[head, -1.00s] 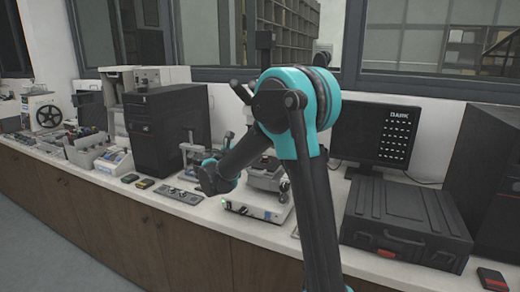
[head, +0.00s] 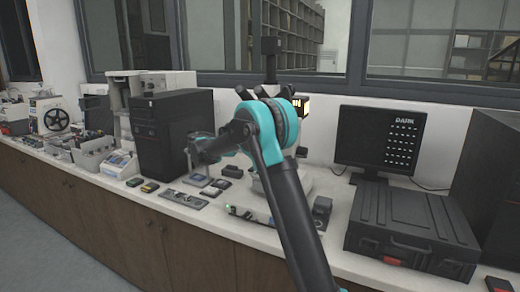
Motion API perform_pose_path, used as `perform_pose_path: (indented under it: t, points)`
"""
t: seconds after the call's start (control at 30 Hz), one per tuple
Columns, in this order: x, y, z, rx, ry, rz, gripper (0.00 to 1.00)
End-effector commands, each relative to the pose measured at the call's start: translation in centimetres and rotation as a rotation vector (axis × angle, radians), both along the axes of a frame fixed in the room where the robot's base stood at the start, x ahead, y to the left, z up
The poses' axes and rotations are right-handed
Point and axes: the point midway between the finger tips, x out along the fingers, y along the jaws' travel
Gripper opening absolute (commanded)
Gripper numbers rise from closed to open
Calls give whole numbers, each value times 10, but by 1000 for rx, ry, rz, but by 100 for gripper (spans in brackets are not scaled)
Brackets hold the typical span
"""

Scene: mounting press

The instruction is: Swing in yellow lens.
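A device with a white base (head: 250,214) stands on the bench, mostly hidden behind my arm. No other yellow lens can be made out. The far end of my arm, where my gripper (head: 190,151) is, reaches left in front of the black computer tower. Its fingers are too small and dark to read.
The black computer tower (head: 174,135) stands left of the device. A monitor (head: 379,140) reading "DARK" and a large black case (head: 412,222) stand to the right. Small flat items (head: 187,199) lie near the bench's front edge. Open floor (head: 40,230) lies in front.

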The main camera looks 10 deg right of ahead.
Motion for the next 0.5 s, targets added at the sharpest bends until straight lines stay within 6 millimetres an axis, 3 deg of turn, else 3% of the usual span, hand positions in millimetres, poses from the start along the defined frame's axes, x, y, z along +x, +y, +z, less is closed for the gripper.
perform_pose_path:
  t: [0.43,0.47,0.5]
  points:
    - [0,-1,0,3,-2,-12,0]
    - [0,-1,0,3,-2,-12,20]
    - [0,-1,0,3,-2,-12,25]
